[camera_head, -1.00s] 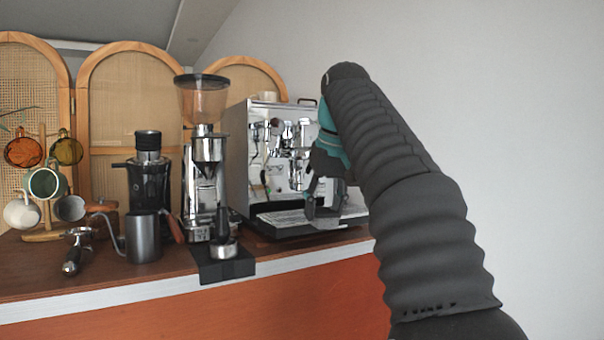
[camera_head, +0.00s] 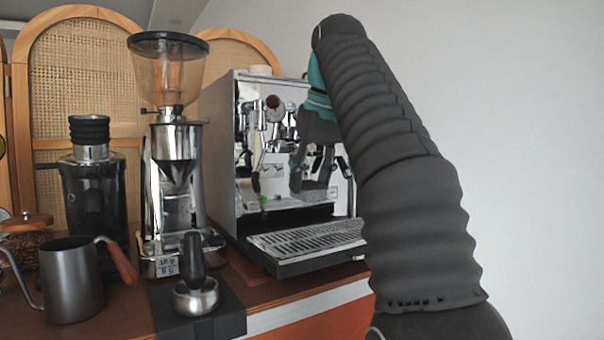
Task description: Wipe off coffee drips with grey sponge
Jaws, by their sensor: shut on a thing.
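My gripper (camera_head: 315,180) hangs fingers-down in front of the espresso machine (camera_head: 228,160), above its drip tray (camera_head: 285,268). It is shut on a small dark grey thing, which looks like the grey sponge (camera_head: 317,190), low between the fingers. The fingers partly hide the sponge, and its edges blend into the machine's shiny front. A gap shows between the sponge and the slatted tray top. I cannot make out coffee drips on the tray at this size.
A grinder (camera_head: 172,180) with a clear hopper stands left of the machine. A dark kettle (camera_head: 72,280) and a black grinder (camera_head: 92,200) are further left. A plain wall is at right.

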